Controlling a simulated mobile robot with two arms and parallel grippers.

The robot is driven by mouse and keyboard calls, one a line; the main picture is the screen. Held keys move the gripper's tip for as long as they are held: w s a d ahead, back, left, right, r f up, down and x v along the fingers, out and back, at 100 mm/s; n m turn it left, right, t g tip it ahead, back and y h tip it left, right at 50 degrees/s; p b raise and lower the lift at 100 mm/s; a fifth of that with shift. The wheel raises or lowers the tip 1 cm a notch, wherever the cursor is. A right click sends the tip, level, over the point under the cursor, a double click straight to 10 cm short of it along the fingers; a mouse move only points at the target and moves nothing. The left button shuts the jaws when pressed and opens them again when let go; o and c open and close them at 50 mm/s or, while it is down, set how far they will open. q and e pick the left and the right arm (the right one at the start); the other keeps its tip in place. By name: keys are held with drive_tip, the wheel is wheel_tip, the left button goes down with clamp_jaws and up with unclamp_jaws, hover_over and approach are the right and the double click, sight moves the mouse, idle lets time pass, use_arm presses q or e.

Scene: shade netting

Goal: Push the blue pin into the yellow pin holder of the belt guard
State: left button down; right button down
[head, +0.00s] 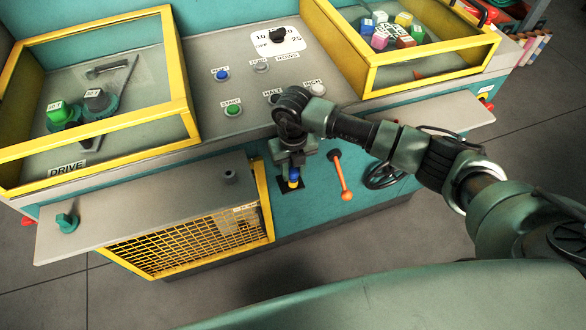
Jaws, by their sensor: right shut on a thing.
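My right gripper (292,163) points down at the front of the teal machine, shut on the blue pin (294,174). Only a short blue part shows below the fingers. The yellow pin holder (293,184) is directly under the pin, beside the right edge of the belt guard (190,236), a yellow frame with mesh. Pin and holder look in line; I cannot tell how deep the pin sits, or if it has entered. The fingers hide the pin's upper part. My left gripper is not in view.
An orange-handled lever (341,178) and a black handwheel (384,176) are right of the holder. A grey shelf (140,207) juts out above the guard. The control panel (245,88) with buttons lies behind my gripper, between two yellow-framed boxes.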

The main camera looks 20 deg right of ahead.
sight(293, 170)
drive_tip(key=c, duration=1)
unclamp_jaws()
drive_tip(key=shift+f, duration=0.1)
drive_tip(key=shift+r+b, duration=0.55)
drive_tip(key=shift+r, duration=3.4)
